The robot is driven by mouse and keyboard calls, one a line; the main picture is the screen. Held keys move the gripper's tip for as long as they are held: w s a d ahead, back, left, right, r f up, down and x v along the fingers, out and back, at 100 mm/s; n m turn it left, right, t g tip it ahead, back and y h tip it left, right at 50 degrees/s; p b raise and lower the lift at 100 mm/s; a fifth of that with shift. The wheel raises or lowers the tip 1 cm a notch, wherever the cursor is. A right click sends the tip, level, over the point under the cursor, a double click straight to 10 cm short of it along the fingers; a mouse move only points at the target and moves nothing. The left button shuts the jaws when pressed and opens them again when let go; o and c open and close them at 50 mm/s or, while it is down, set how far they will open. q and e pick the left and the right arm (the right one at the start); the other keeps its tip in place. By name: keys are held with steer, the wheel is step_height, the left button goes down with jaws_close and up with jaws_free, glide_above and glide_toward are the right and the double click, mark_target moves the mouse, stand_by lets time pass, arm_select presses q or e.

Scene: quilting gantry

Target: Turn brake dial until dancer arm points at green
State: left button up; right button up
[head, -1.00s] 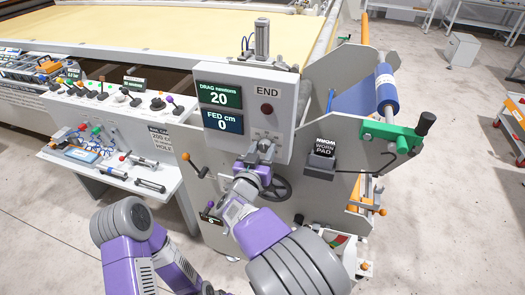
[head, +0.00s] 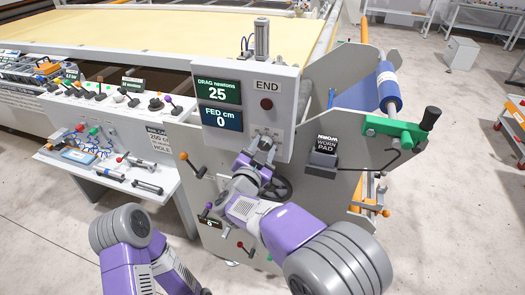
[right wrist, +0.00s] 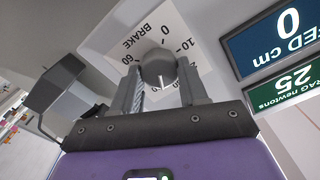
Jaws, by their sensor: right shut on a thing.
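The brake dial (right wrist: 158,66) is a round grey knob on a white plate marked BRAKE with a number scale, in the right wrist view. My right gripper (right wrist: 160,88) is shut on it, one finger on each side. In the head view my right gripper (head: 264,142) is at the lower part of the display panel, and it hides the dial. The panel's drag screen (head: 218,91) reads 25 newtons and the fed screen (head: 221,118) reads 0 cm. I cannot clearly make out the dancer arm or its green mark. My left gripper is out of view.
A dark handwheel (head: 283,188) sits just below my right gripper, partly behind my arm. A green crank bracket (head: 395,131) and a blue roll (head: 388,90) are to the right. A tool shelf (head: 110,172) stands to the left.

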stand_by(0.3)
steer(key=o, duration=1.1)
steer(key=shift+c, duration=0.2)
steer(key=v, duration=0.7)
steer(key=shift+s+p, duration=0.3)
steer(key=shift+p, duration=0.05)
